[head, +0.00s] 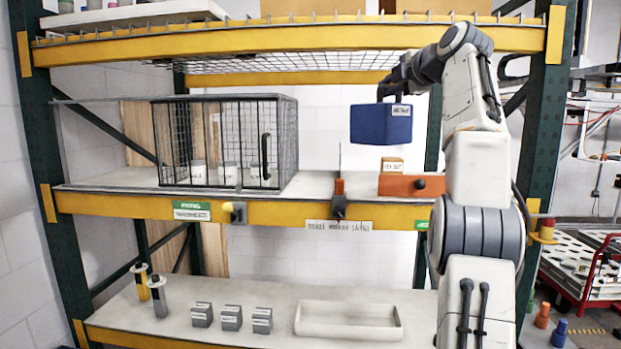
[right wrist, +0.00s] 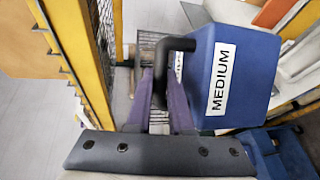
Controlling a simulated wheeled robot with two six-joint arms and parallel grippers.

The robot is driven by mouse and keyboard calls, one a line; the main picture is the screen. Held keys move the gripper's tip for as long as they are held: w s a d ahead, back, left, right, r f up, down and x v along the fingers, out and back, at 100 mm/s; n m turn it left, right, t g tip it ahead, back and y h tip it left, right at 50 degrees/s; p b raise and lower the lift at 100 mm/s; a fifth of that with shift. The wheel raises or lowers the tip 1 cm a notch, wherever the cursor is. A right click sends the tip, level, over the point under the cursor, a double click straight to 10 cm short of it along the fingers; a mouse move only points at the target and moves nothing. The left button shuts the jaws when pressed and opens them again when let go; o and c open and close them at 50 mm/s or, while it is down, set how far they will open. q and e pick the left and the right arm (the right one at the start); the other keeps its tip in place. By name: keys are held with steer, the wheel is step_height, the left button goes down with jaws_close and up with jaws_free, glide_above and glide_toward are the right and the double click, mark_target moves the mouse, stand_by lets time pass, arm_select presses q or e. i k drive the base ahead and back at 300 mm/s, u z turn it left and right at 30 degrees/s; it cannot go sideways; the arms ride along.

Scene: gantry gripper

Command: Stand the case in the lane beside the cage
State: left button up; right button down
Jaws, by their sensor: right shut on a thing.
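The blue case (head: 380,124) hangs upright in the air above the middle shelf, right of the cage. In the right wrist view the case (right wrist: 240,75) shows a "MEDIUM" label and a black handle. My right gripper (head: 396,92) is shut on that handle; its fingers (right wrist: 165,85) straddle it. The wire cage (head: 268,110) stands on the left part of the middle shelf (head: 318,184), with several pale blocks inside. My left gripper is not in view.
An orange block (head: 410,185) with a black knob sits right of the rod, with a small tan box (head: 392,164) at it. The yellow upper beam (head: 300,38) and wire deck lie above. The lower shelf holds a white tray (head: 348,321) and several grey blocks.

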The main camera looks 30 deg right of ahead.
mark_target(316, 185)
steer(key=i, duration=1.15)
